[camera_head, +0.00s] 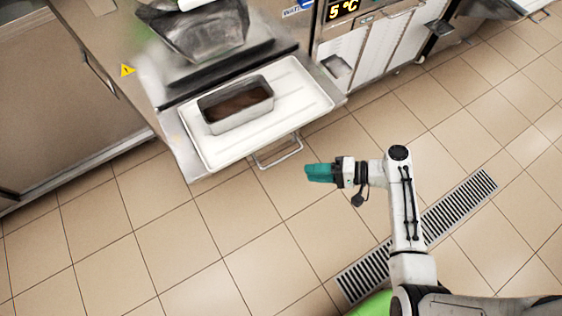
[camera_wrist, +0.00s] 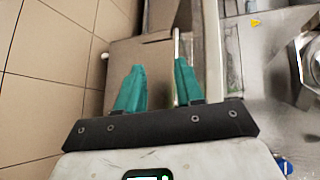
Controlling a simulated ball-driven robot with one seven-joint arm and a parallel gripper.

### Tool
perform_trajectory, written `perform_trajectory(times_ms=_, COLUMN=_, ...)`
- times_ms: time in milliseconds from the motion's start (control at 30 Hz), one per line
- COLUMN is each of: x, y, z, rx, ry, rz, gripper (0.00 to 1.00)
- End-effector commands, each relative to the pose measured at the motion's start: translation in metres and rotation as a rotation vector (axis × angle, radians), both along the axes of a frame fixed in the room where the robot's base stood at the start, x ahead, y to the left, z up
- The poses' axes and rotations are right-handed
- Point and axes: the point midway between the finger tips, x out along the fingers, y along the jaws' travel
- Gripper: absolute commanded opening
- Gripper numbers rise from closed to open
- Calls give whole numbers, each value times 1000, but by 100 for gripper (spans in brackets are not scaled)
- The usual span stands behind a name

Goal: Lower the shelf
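The shelf (camera_head: 305,97) is a white, shallow-rimmed platform at the front of the freezer in the head view. A metal pan (camera_head: 238,123) with dark brown contents stands on it. A metal bar handle (camera_head: 279,153) sticks out from the shelf's front edge. My gripper (camera_head: 308,172) has teal fingers and is to the right of the handle, seemingly apart from it. In the wrist view my gripper (camera_wrist: 159,66) is open, its fingers spread with nothing held between them. A thin pale bar (camera_wrist: 176,45) shows beyond the right finger; I cannot tell whether it is the handle.
A freezer's metal spout (camera_head: 205,35) hangs above the shelf. Another machine with a 5 °C display (camera_head: 343,10) stands to the right. A steel cabinet (camera_head: 60,110) is at left. The tiled floor (camera_head: 240,240) is clear, with a drain grate (camera_head: 455,210).

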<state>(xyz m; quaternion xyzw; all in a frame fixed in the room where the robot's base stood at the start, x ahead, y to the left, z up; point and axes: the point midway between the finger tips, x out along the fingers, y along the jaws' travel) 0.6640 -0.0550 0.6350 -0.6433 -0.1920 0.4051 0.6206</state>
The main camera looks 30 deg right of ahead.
Motion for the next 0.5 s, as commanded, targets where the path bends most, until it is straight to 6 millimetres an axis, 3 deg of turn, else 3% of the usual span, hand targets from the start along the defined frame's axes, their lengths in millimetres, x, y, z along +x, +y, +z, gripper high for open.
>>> perform_trajectory(times_ms=100, x=13, y=-13, z=0, rx=96, ry=-43, rz=-82, gripper=36)
perform_trajectory(times_ms=233, x=19, y=-16, z=3, rx=134, ry=-62, rz=-113, gripper=36)
perform_trajectory(times_ms=500, x=44, y=10, z=-2, rx=135, ry=-62, rz=-109, gripper=36)
